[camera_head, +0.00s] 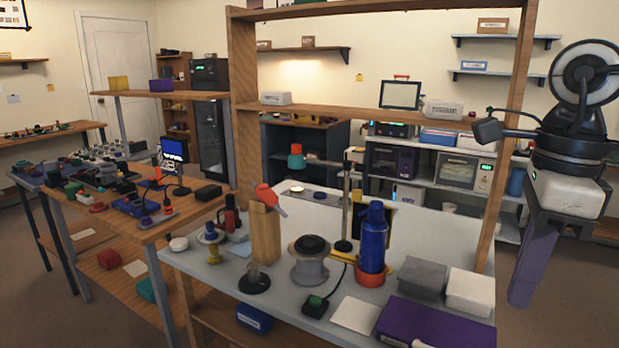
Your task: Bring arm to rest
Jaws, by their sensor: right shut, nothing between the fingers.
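My right arm (590,80) stands at the right edge of the view, raised beside the bench. Its black and white wrist hangs down, and my right gripper (522,292) points downward with its fingers shut and nothing in them. The gripper is to the right of the workbench, apart from the things on it. My left arm and left gripper are not in view.
The grey workbench (225,284) holds a blue cylinder (371,238) in an orange ring, a spool-like stand (309,265), a wooden block (265,232), grey boxes (422,277) and a purple case (430,325). A wooden post (505,140) stands left of my right arm. Floor right of the bench looks clear.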

